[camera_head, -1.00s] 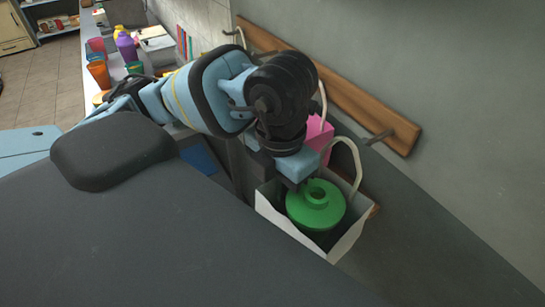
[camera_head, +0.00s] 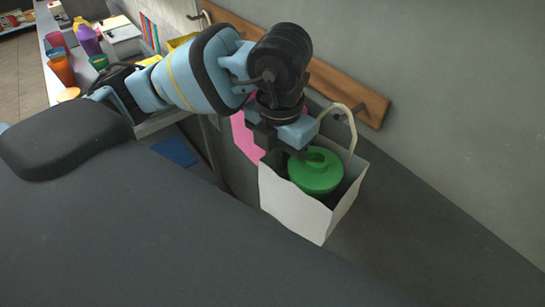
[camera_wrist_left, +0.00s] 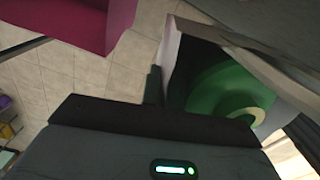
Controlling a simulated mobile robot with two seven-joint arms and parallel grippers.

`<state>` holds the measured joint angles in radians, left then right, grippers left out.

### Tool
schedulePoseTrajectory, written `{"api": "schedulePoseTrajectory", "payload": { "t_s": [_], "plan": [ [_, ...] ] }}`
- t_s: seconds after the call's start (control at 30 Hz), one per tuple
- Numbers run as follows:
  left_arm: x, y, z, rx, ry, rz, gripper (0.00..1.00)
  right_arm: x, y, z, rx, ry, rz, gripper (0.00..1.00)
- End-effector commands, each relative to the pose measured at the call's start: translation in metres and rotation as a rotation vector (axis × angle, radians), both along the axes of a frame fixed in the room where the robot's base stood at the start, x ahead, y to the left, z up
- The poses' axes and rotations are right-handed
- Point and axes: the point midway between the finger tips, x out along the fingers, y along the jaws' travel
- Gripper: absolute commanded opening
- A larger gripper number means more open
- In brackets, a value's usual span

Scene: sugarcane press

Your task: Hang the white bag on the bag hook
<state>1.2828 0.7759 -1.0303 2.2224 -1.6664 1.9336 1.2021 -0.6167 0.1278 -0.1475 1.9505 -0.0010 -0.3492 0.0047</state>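The white bag (camera_head: 295,208) hangs in the air below my left gripper (camera_head: 283,148), with a green round-lidded item (camera_head: 315,172) inside. My left gripper is at the bag's top left side and appears shut on the bag; the fingertips are partly hidden. The bag's pale handle (camera_head: 352,130) arches up at the right, close to the bag hook (camera_head: 358,108) near the rail's right end. I cannot tell whether they touch. In the left wrist view, the white bag (camera_wrist_left: 170,45) and green item (camera_wrist_left: 225,90) are beside a dark finger (camera_wrist_left: 154,85). My right gripper is not in view.
A wooden rail (camera_head: 345,90) runs along the grey wall. A pink bag (camera_head: 245,138) is left of the white bag and shows in the wrist view (camera_wrist_left: 80,22). A counter with cups (camera_head: 62,70) stands at far left. The wall at right is clear.

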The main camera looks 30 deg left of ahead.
Motion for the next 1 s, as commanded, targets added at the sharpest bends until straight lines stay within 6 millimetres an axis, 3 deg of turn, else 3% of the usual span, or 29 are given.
{"api": "schedulePoseTrajectory", "payload": {
  "t_s": [0.7,1.0],
  "plan": [
    [0.034,-0.013,-0.001,-0.001,-0.002,0.001,0.00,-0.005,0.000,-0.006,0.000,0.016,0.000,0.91],
    [0.044,-0.016,-0.016,-0.001,0.003,0.007,0.00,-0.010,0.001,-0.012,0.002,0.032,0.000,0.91]
  ]
}}
